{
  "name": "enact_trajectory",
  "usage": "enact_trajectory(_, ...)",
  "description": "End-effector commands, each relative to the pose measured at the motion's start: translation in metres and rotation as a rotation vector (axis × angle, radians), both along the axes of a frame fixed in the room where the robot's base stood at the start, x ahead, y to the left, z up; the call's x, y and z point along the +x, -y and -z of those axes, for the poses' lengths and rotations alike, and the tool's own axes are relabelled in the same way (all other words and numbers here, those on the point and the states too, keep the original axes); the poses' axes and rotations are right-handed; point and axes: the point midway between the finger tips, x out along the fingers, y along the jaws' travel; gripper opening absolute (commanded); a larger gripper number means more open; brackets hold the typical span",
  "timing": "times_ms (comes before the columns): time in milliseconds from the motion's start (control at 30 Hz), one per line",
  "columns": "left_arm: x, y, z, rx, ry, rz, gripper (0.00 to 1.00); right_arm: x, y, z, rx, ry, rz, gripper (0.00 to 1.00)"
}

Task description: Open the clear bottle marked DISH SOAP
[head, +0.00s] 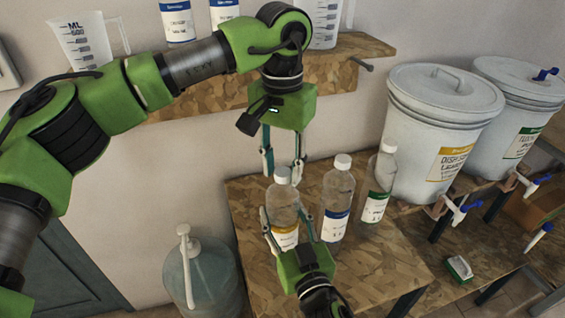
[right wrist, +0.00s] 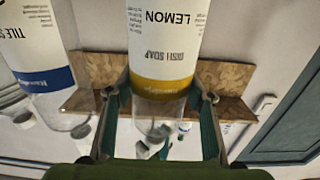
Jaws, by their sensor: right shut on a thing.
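The clear DISH SOAP bottle (head: 284,208), with a white cap (head: 282,175) and a yellow-banded label, stands upright at the left of the wooden table. Its label, reading DISH SOAP LEMON, shows upside down in the right wrist view (right wrist: 168,50). My right gripper (head: 285,222) is shut on the bottle's body from the front, one finger on each side. My left gripper (head: 282,170) points down from above, open, its fingers apart on either side of the cap. A gap seems to show between fingers and cap; I cannot tell whether either finger touches.
A blue-labelled bottle (head: 336,205) stands close on the right, with a green-labelled bottle (head: 377,190) beyond it. White drums (head: 440,120) with taps stand further right. A wooden shelf (head: 345,62) holds jugs and bottles behind my left arm. A sponge (head: 458,268) lies on the table.

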Motion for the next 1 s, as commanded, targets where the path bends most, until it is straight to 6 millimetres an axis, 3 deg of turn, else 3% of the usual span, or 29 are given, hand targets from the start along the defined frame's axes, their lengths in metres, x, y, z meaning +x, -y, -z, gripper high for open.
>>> enact_trajectory(33, 0.0000, 0.0000, -0.0001, 0.000, 0.000, 0.000, 0.16, -0.0001, 0.0001, 0.0006, 0.000, -0.001, 0.000, 0.00)
enact_trajectory(100, 0.0000, 0.0000, -0.0002, 0.000, 0.000, 0.000, 0.00, -0.0001, 0.0001, 0.0006, 0.000, -0.001, 0.000, 0.00)
enact_trajectory(433, 0.0002, -0.0001, -0.0005, 0.000, 0.000, -0.085, 0.00, 0.0000, 0.0002, 0.0007, -0.001, -0.002, 0.001, 0.00)
enact_trajectory(1000, 0.0000, -0.0009, -0.0013, 0.000, 0.000, -1.130, 0.00, -0.0001, 0.0003, 0.0008, 0.000, -0.002, 0.001, 0.00)
